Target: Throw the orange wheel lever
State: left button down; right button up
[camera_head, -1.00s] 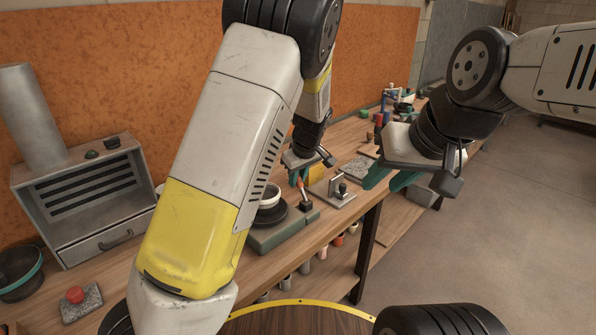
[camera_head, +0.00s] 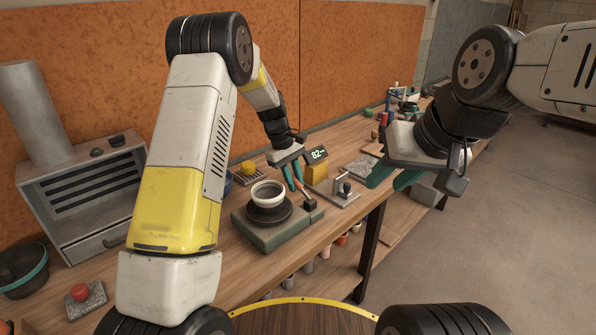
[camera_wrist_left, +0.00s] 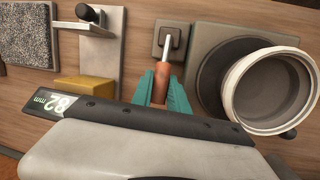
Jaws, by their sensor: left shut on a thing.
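The wheel lever has an orange grip (camera_wrist_left: 161,82) on a pale metal rod, rising from a small square base beside the pottery wheel. In the head view the lever (camera_head: 304,193) leans at the wheel's right end. My left gripper (camera_head: 293,177) reaches down there; in the left wrist view its teal fingers (camera_wrist_left: 161,95) are shut around the orange grip, hiding its lower part. The pottery wheel (camera_head: 285,213) has a dark round head with a white bowl (camera_head: 267,195) on it. My right gripper (camera_head: 392,178) is open and empty, off to the right, away from the lever.
A yellow block (camera_head: 317,172) and a metal plate with a black knob (camera_head: 343,193) stand right of the lever. A grey kiln-like box (camera_head: 83,185) and a red button (camera_head: 80,292) are at the left. The floor at the right is clear.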

pick_arm(q)
jog(key=shift+w+a+f+g+h, duration=0.15)
jog(key=shift+w+f+g+h, duration=0.05)
jog(key=shift+f+g+h, duration=0.25)
jog(key=shift+w+a+f+g+h, duration=0.15)
jog(key=shift+f+g+h, duration=1.15)
jog(key=shift+g+h, duration=0.15)
jog(key=c, duration=1.3)
grip_release()
jog(key=v, duration=0.7)
jog(key=shift+a+r, duration=0.25)
jog(key=shift+a, duration=0.05)
jog(key=shift+w, duration=0.1)
